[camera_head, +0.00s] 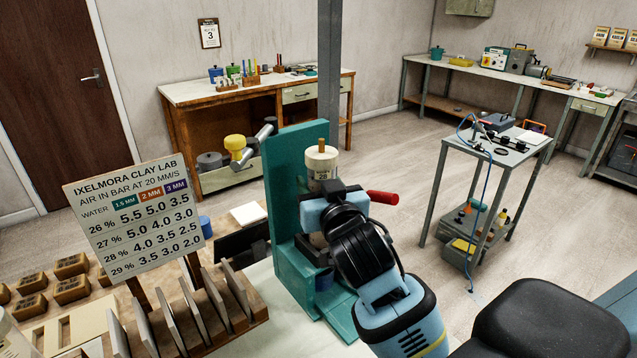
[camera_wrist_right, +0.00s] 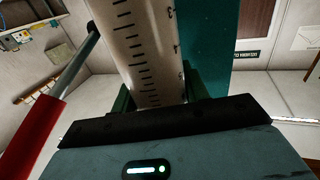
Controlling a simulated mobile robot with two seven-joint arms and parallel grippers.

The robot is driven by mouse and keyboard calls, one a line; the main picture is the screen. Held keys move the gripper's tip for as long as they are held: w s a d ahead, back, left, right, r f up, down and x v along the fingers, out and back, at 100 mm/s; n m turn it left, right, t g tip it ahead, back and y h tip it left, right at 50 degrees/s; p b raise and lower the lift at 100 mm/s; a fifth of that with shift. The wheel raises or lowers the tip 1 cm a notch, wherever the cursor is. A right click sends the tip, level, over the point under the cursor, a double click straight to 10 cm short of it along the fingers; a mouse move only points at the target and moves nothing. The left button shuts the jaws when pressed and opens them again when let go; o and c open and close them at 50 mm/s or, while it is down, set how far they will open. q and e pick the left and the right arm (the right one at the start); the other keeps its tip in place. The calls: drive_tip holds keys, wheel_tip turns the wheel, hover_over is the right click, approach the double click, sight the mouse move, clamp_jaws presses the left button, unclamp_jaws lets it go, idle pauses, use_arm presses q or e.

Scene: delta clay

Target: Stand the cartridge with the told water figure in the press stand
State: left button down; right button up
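A pale cartridge (camera_head: 321,161) with a tan top stands about upright at the front of the teal press stand (camera_head: 284,190). Whether its foot rests in the stand is hidden by my arm. My right gripper (camera_head: 322,208) is at the cartridge's middle, and its fingers appear closed around it. In the right wrist view the cartridge (camera_wrist_right: 148,50) shows black scale marks, with dark green finger-like parts against both sides. A board (camera_head: 131,213) lists water from 26 % to 29 % with air pressures. My left gripper is not in view.
The stand's red lever handle (camera_head: 382,197) juts out right, close to my right wrist; it also shows in the wrist view (camera_wrist_right: 34,135). A slotted wooden rack (camera_head: 190,318) with grey plates is at front left. Several small labelled blocks (camera_head: 72,265) lie farther left.

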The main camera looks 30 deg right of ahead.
drive_tip(key=o, duration=0.5)
drive_tip(key=shift+c, duration=0.2)
drive_tip(key=shift+o, duration=0.2)
drive_tip(key=shift+s, duration=0.1)
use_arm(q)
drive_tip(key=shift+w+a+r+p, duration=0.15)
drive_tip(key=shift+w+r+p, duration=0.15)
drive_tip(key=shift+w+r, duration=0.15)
use_arm(e)
drive_tip(key=v, duration=0.7)
drive_tip(key=shift+s, duration=0.3)
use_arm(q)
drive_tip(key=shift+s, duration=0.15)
use_arm(e)
drive_tip(key=shift+a, duration=0.1)
